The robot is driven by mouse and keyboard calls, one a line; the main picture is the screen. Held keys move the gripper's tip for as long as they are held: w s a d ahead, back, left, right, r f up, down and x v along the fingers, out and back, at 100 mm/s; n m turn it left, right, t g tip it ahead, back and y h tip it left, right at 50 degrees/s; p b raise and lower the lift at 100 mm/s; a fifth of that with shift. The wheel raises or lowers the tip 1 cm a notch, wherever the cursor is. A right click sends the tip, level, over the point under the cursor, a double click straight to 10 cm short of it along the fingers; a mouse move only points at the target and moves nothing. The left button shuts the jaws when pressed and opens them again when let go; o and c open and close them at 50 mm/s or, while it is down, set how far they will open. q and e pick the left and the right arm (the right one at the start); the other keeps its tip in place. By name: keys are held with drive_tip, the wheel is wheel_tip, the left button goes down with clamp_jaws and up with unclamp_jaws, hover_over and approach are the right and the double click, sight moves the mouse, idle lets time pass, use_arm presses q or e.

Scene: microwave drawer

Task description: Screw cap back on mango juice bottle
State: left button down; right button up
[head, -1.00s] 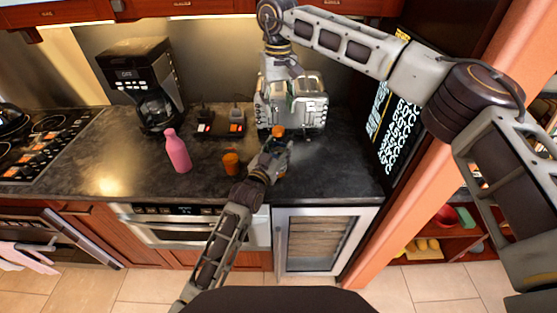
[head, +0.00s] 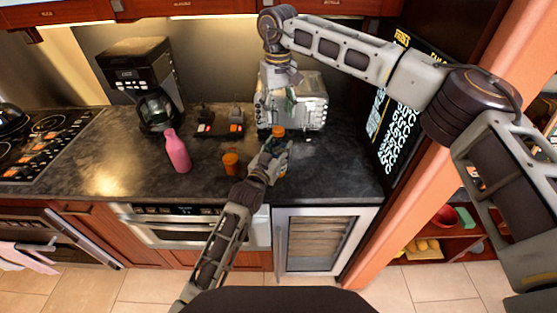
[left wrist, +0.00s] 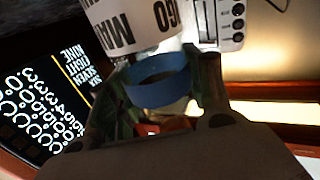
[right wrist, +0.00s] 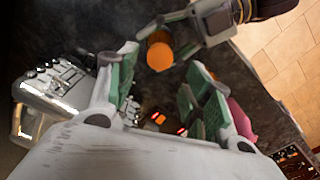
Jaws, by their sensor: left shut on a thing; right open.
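In the head view an orange round-topped thing (head: 278,131) sits at my left gripper's (head: 280,148) fingertips. It also shows as an orange disc in the right wrist view (right wrist: 159,53). My right gripper (right wrist: 160,95) is open and empty above the counter, in front of the toaster.
A metallic toaster (head: 312,105) stands behind. A small orange container (head: 231,163) and a pink bottle (head: 177,151) stand to the left on the dark counter (head: 110,165). A coffee maker (head: 145,75) stands at the back left. The counter's front right is clear.

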sight(278, 129)
drive_tip(key=shift+f, duration=3)
drive_tip(key=shift+c, duration=0.4)
drive_tip(key=c, duration=1)
drive_tip(key=shift+c, duration=0.2)
